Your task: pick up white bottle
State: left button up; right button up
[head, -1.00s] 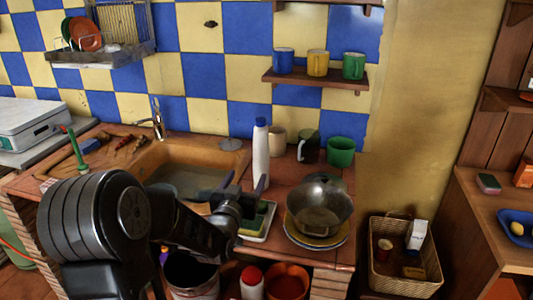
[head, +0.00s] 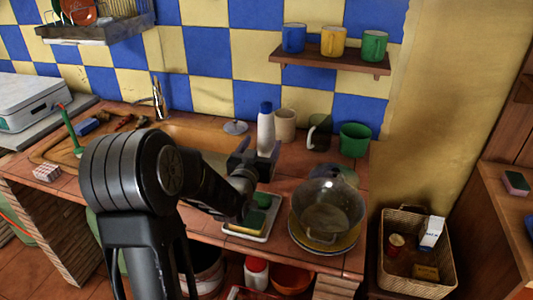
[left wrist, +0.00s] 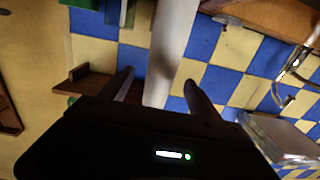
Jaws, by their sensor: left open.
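The white bottle (head: 265,135) with a blue cap stands upright on the brick counter, at its back beside the sink. My left gripper (head: 255,159) is open at the bottle's lower part, its fingers on either side of it. In the left wrist view, the bottle (left wrist: 170,45) runs between the two spread fingers of the gripper (left wrist: 157,88). I cannot tell whether either finger touches it. The bottle's base is hidden behind my gripper in the head view. My right gripper is not in view.
A beige mug (head: 286,126), a dark mug (head: 319,134) and a green cup (head: 355,138) stand right of the bottle. A metal pot (head: 328,210) on plates and a sponge tray (head: 246,229) are nearer. A red-capped bottle (head: 256,277) is below the counter.

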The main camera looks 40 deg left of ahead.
aim_at(265, 105)
pick_arm(q)
jog(key=shift+w+a, duration=0.1)
jog(key=shift+w, duration=0.05)
jog(key=shift+p+x, duration=0.8)
jog(key=shift+x, duration=1.85)
jog(key=shift+r, duration=0.15)
jog(key=c, duration=1.4)
jog(key=shift+r, duration=0.1)
jog(key=shift+c, duration=0.2)
notch_tip(265, 105, up, 10)
jog(key=shift+f+b, duration=0.1)
jog(key=shift+b, duration=0.25)
